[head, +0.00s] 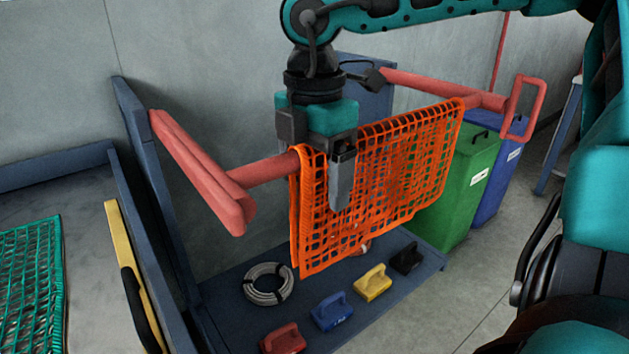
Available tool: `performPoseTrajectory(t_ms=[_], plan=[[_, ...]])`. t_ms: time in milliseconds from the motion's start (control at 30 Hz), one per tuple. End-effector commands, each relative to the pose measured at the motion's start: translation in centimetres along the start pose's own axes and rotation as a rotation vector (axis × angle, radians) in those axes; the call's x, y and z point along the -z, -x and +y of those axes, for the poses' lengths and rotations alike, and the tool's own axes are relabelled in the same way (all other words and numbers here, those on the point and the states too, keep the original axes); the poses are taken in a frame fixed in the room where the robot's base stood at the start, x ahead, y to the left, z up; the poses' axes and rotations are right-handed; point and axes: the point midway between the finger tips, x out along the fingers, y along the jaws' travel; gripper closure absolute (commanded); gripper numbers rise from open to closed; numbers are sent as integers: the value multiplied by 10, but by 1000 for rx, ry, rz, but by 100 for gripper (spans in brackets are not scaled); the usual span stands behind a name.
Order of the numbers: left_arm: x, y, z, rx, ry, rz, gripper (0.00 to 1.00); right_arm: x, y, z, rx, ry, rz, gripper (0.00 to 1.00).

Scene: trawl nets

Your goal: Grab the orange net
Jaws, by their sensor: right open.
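The orange net (405,170) hangs folded over a red horizontal bar (265,169), its mesh falling down on both sides. My right gripper (338,190) points down at the net's left part, with one grey finger in front of the mesh. It is open. The other finger is hidden, so I cannot tell whether the net lies between the fingers. My left gripper is not in view.
Red end frames (205,175) flank the bar. Below, a blue shelf (225,300) holds a coiled grey rope (268,284) and several coloured handled blocks. Green (465,185) and blue (505,165) bins stand behind right. A green net (30,285) lies at left.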

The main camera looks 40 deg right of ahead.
Motion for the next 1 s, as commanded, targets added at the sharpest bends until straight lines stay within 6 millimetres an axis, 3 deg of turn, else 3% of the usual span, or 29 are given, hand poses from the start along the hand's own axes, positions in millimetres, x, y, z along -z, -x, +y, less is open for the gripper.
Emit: performPoseTrajectory(t_ms=[267, 1000], plan=[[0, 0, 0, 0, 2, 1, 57, 0, 0, 0, -1, 0, 0, 15], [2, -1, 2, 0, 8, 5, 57, 0, -1, 0, 1, 0, 0, 51]])
